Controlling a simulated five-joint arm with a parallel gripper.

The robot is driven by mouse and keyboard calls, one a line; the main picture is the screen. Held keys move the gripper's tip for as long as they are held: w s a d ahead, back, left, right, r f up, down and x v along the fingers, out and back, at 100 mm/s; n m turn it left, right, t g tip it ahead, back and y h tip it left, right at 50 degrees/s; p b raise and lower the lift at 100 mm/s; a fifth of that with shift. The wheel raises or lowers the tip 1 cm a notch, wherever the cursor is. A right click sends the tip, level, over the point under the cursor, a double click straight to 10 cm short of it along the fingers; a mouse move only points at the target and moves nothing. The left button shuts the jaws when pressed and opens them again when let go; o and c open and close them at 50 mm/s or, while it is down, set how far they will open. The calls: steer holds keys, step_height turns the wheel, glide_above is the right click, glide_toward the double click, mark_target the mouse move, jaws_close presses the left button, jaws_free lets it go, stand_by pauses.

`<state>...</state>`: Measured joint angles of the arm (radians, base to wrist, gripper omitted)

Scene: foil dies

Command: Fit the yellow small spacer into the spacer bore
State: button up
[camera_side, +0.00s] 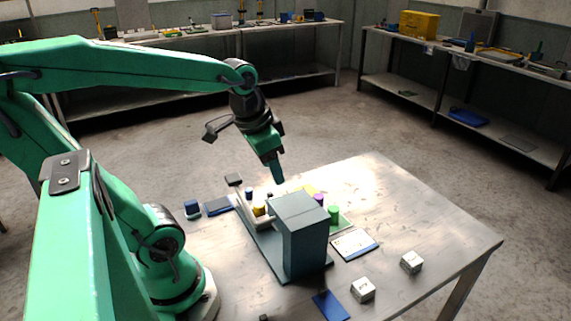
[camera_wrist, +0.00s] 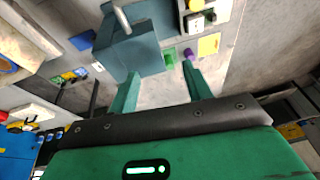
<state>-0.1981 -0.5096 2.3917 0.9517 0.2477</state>
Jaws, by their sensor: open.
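A small yellow cylinder (camera_side: 258,210), which looks like the yellow small spacer, stands beside the tall blue-grey block (camera_side: 305,238), on its left in the side view. A yellow round piece (camera_wrist: 196,5) at the top edge of the wrist view may be the same one. My gripper (camera_side: 277,178) hangs above the table behind the block, pointing down, apart from the pieces. In the wrist view its two fingers (camera_wrist: 160,73) are spread with nothing between them. The block (camera_wrist: 130,45) shows beyond them. I cannot make out the spacer bore in either view.
Purple (camera_side: 318,199) and green (camera_side: 334,213) cylinders stand right of the block. A blue cylinder (camera_side: 192,208) stands to the left. The right of the table (camera_side: 440,225) is clear.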

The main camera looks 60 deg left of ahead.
steer(key=d, duration=0.1)
steer(key=s+d+r+t, duration=0.1)
steer(key=d, duration=0.1)
steer(key=s+d+t, duration=0.1)
steer(key=d, duration=0.1)
steer(key=shift+s+r+n+h, duration=0.2)
steer(key=shift+r+n+h, duration=0.1)
